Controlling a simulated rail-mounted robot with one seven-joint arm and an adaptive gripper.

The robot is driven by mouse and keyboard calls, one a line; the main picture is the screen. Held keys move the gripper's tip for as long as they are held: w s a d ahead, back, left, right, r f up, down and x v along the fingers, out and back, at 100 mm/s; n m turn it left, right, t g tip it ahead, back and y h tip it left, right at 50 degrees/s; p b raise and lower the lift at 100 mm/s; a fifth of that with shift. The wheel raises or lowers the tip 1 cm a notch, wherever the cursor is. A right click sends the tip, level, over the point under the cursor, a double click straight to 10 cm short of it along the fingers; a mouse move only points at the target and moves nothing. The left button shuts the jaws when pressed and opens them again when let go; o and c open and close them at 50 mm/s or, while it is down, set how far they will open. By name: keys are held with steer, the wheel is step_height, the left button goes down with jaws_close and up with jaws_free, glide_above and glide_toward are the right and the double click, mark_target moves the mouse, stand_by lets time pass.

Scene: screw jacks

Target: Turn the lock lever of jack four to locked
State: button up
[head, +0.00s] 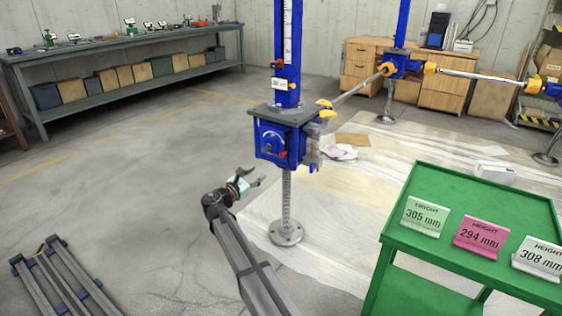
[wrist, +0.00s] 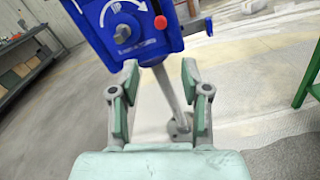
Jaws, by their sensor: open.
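The nearest blue screw jack (head: 270,144) stands on a threaded post with a round foot. I cannot read a number on it that marks it as jack four. Its blue face fills the top of the wrist view (wrist: 142,45), with white curved arrow markings and a grey central hub (wrist: 123,33). A red knob (wrist: 160,21), apparently the lock lever's end, sits to the hub's right; it also shows in the head view (head: 282,154). My gripper (head: 258,182) is open and empty, below and left of the jack housing. In the wrist view its fingers (wrist: 159,84) are apart, below the face.
A green cart (head: 405,237) with height cards stands at the right front. Other blue jacks (head: 400,64) with connecting shafts stand behind. A grey frame (head: 60,280) lies on the floor at lower left. The floor left of the jack is clear.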

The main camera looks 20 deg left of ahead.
mark_target(281, 156)
steer(key=w+d+b, duration=0.1)
steer(key=w, duration=0.4)
steer(key=w+d+b, duration=0.1)
steer(key=w, duration=0.5)
steer(key=w+d+b, duration=0.1)
steer(key=w, duration=0.4)
steer(key=shift+w+d+b, duration=0.15)
steer(key=shift+w+b, duration=0.2)
steer(key=shift+w, duration=0.05)
jaws_close()
